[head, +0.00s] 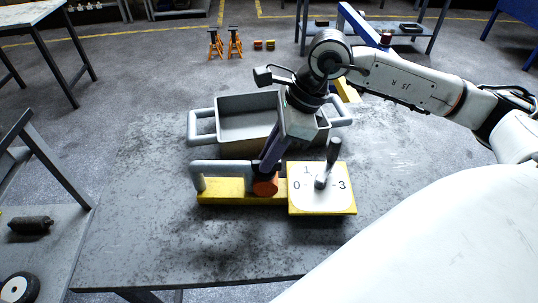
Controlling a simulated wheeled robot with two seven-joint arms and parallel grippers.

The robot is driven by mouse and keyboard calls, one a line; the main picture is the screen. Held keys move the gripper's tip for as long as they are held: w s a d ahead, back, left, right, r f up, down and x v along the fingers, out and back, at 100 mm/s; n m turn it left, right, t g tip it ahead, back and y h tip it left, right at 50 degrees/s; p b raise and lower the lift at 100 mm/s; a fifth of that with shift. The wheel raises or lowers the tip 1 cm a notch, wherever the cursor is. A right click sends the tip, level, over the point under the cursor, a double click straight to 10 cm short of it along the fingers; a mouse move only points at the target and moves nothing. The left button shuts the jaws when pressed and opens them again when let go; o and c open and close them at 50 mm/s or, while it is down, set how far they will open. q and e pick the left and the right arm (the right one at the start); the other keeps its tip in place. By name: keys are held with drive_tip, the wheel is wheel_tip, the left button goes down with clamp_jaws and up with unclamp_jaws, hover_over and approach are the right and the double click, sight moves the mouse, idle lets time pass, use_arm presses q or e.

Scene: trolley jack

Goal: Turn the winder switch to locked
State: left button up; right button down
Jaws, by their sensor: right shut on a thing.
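A yellow device base (222,196) lies on the grey table, with a grey bar handle (220,168) at its left. An orange round knob (265,187) sits at its middle. At its right is a white dial plate (308,201) marked 0, 1 and 3, carrying a grey lever (332,156) that stands up and leans slightly right. My right gripper (268,168) reaches down from above, its dark fingers closed at the orange knob. The fingers hide the knob's top and the handle's right end. No "locked" mark is readable. My left gripper is not in view.
A grey open tray (232,128) with side handles stands just behind the device, close to my right gripper. The table (150,215) is bare to the left and in front. Orange jack stands (234,45) are on the floor far behind.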

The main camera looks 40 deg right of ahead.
drive_tip(key=n+g+b, duration=0.1)
drive_tip(key=n, duration=0.1)
drive_tip(key=n+b, duration=0.1)
drive_tip(key=n, duration=0.1)
drive_tip(key=shift+w+n+g+y, duration=0.2)
drive_tip(key=shift+n+g+y, duration=0.2)
drive_tip(key=n+g+b, duration=0.1)
drive_tip(key=n, duration=0.1)
drive_tip(key=shift+w+n+b, duration=0.1)
drive_tip(key=shift+n+b, duration=0.2)
drive_tip(key=shift+b, duration=0.05)
drive_tip(key=n+g+b, duration=0.1)
drive_tip(key=n, duration=0.1)
drive_tip(key=shift+w+n, duration=0.1)
drive_tip(key=shift+n, duration=0.3)
drive_tip(key=n+g+b, duration=0.1)
drive_tip(key=n, duration=0.1)
drive_tip(key=shift+n+h, duration=0.3)
drive_tip(key=n+g+h, duration=0.1)
drive_tip(key=n, duration=0.2)
drive_tip(key=shift+w+r, duration=0.1)
drive_tip(key=shift+w, duration=0.05)
drive_tip(key=shift+n, duration=0.5)
drive_tip(key=shift+a+n, duration=0.1)
drive_tip(key=shift+n, duration=0.3)
